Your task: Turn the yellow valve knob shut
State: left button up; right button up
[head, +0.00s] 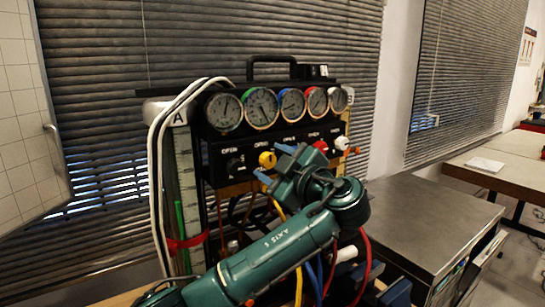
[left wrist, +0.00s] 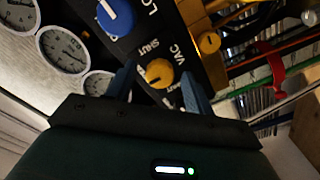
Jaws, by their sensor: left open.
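The yellow valve knob (head: 267,160) is on the black front panel of the gauge rig, below the row of gauges. In the left wrist view the yellow knob (left wrist: 160,73) shows between my two fingers, with "SHUT" and "VAC" lettering beside it. My left gripper (head: 273,163) is open, its blue fingertips at the panel on either side of the knob. In the left wrist view the left gripper (left wrist: 158,75) has a gap on both sides of the knob; I cannot tell whether either finger touches it. My right gripper is not in view.
A blue knob (left wrist: 115,15) is close to the yellow one. A black knob (head: 235,166), a red knob (head: 321,147) and a white knob (head: 342,143) share the panel. White hoses (head: 155,150) hang at the left. A metal cabinet (head: 425,220) stands at the right.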

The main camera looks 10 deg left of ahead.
pick_arm(q)
jog(key=shift+w+a, duration=0.15)
jog(key=shift+a, duration=0.05)
jog(key=c, duration=1)
